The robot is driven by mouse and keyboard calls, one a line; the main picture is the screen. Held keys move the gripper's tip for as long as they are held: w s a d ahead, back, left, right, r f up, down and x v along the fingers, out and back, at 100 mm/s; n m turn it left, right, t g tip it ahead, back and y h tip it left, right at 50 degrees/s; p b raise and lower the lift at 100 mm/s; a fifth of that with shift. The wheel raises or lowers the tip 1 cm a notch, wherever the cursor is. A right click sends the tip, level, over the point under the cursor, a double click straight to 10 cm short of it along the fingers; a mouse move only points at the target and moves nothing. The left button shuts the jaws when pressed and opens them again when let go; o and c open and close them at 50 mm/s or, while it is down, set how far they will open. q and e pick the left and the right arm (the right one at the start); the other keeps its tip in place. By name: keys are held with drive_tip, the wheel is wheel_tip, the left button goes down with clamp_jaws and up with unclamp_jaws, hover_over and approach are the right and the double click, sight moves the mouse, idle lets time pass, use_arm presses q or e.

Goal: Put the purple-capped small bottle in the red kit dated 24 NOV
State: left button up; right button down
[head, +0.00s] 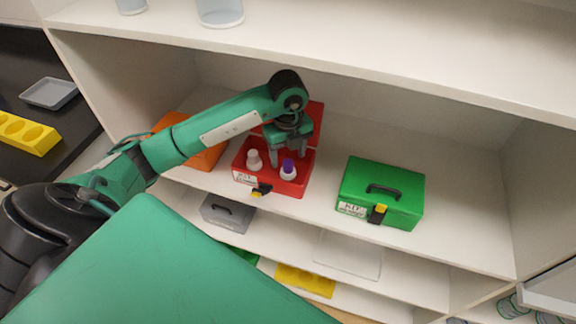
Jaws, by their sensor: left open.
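The red kit (303,182) stands with its lid up on the shelf. Its label (245,178) reads KIT, but the date is too small to read. The purple-capped small bottle (288,170) stands upright inside the kit, toward the right. A white-capped bottle (254,160) stands in the kit to its left. My left gripper (288,159) reaches down over the kit, just behind the purple-capped bottle. It is open, with its fingers around or just behind the bottle; I cannot tell whether they touch it. My right gripper is not in view.
A closed green kit (383,190) stands to the right on the same shelf. An orange box (203,156) is partly hidden behind my left arm. A grey case (228,213) sits on the shelf below. The upper shelf board lies above my arm.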

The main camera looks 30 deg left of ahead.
sight(288, 162)
use_arm(q)
wheel_tip(288, 162, up, 7)
drive_tip(key=shift+f+b, duration=0.2)
drive_tip(key=shift+b, duration=0.1)
idle(0.5)
